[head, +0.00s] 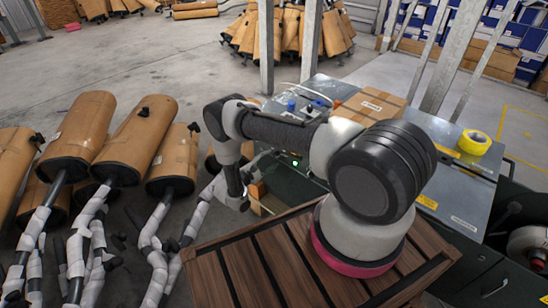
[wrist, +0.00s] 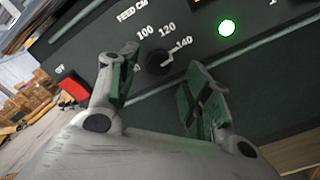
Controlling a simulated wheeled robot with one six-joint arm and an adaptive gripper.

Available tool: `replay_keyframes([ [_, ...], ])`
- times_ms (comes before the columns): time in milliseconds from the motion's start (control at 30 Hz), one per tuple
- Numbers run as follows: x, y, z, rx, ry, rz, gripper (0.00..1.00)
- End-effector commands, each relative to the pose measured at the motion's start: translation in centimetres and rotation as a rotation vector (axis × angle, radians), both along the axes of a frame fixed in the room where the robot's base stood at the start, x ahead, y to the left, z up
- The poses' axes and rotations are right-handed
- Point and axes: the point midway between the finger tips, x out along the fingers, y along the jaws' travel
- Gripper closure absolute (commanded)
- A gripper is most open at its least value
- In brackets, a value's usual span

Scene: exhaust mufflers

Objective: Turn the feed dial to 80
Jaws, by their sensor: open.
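The feed dial (wrist: 157,61) is a small black knob on a dark panel, seen in the wrist view under the printed words FEED CM. Marks 100, 120 and 140 show around it; the mark at its lower left is partly hidden by a finger. A light line near the knob points toward 140. My gripper (wrist: 160,82) is open, its two green-padded fingers apart on either side of the dial and not visibly touching it. In the head view my gripper (head: 240,190) is beside the dark machine, and the dial cannot be made out.
A red switch (wrist: 74,86) and a lit green lamp (wrist: 227,28) flank the dial on the panel. A yellow tape roll (head: 474,142) and a cardboard box (head: 370,106) rest on the metal bench. Wrapped mufflers (head: 137,135) stand at left.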

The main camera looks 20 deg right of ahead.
Motion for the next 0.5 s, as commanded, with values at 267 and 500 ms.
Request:
replay_keyframes([
  [267,1.3,-3.2,0.0,0.000,0.001,-0.003,0.51],
  [500,1.4,-3.4,0.0,0.000,0.001,-0.001,0.51],
])
